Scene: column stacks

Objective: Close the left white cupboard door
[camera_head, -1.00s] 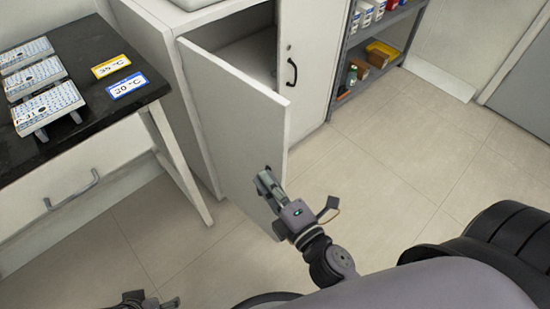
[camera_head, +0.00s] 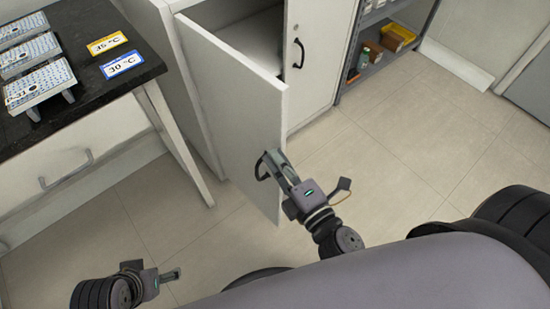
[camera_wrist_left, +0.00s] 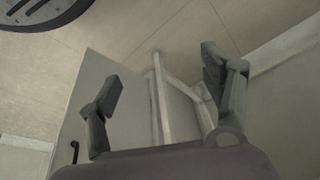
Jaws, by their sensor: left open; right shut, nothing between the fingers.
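The left white cupboard door (camera_head: 225,110) stands open in the head view, swung out toward me. Its dark handle (camera_head: 260,166) is on the outer face near the free edge. My right gripper (camera_head: 274,159) is shut and empty beside the handle, overlapping the door's free edge; I cannot tell whether it touches. My left gripper (camera_head: 172,275) is low at the left, apart from the door. In the left wrist view its two fingers (camera_wrist_left: 168,88) are spread with nothing between them. A pale panel (camera_wrist_left: 90,95) with a dark handle (camera_wrist_left: 75,152) shows behind them.
The right cupboard door (camera_head: 318,60) is shut. A black-topped table (camera_head: 120,85) with white legs stands at the left, close to the open door. A grey shelf (camera_head: 385,55) stands right of the cupboard. Tiled floor (camera_head: 410,140) is clear at the right.

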